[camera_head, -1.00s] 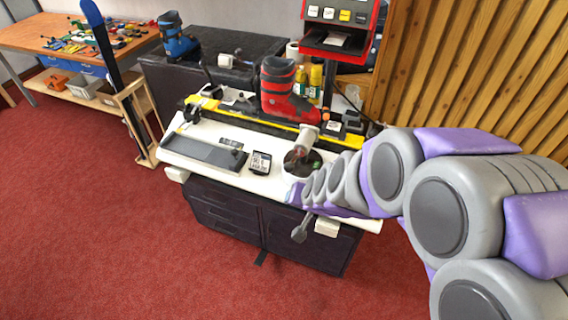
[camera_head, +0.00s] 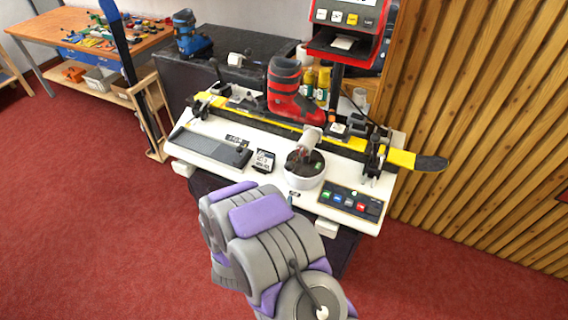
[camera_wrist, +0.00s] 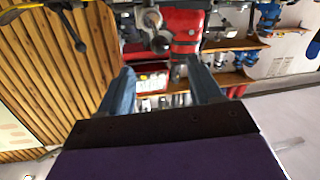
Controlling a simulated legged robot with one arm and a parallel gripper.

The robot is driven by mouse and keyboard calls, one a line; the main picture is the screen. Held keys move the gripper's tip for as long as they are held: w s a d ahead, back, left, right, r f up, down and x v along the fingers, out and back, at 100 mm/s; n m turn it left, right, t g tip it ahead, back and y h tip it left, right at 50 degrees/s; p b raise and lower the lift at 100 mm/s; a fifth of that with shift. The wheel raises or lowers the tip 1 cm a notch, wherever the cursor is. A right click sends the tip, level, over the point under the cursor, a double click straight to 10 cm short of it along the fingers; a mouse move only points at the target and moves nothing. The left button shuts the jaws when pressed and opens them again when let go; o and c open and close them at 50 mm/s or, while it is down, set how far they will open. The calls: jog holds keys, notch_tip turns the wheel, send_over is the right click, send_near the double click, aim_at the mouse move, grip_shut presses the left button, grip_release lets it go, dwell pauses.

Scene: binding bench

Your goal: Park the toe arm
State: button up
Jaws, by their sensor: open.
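A pale grey cylinder-ended part (camera_head: 309,140), which may be the toe arm, stands over a round white bowl (camera_head: 304,180) in front of the red ski boot (camera_head: 285,88). The boot stands on a yellow and black ski (camera_head: 250,120) held along the bench (camera_head: 215,135). In the wrist view a grey metal rod with a round end (camera_wrist: 153,22) is beyond my fingers, apart from them; I cannot tell if it is the same part. My gripper (camera_wrist: 160,88) is open, with nothing seen between its fingers.
A flat grey tray (camera_head: 210,146), a small keypad device (camera_head: 263,160) and a panel with coloured buttons (camera_head: 350,202) lie on the bench. A red display unit (camera_head: 345,40) rises behind. A slatted wooden wall (camera_head: 480,120) closes the right side. Red carpet (camera_head: 110,230) is open at left.

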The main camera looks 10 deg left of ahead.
aim_at(290, 163)
jog(key=shift+n+t, duration=0.3)
jog(key=shift+t, duration=0.1)
jog(key=w+d, duration=0.1)
jog(key=w, duration=0.4)
jog(key=w+b, duration=0.1)
jog(key=w, duration=0.5)
jog(key=w+d, duration=0.1)
jog(key=w, duration=0.4)
jog(key=shift+w+d+r, duration=0.15)
jog(key=shift+w+d, duration=0.1)
jog(key=shift+d, duration=0.05)
jog(key=shift+c, duration=0.4)
grip_shut()
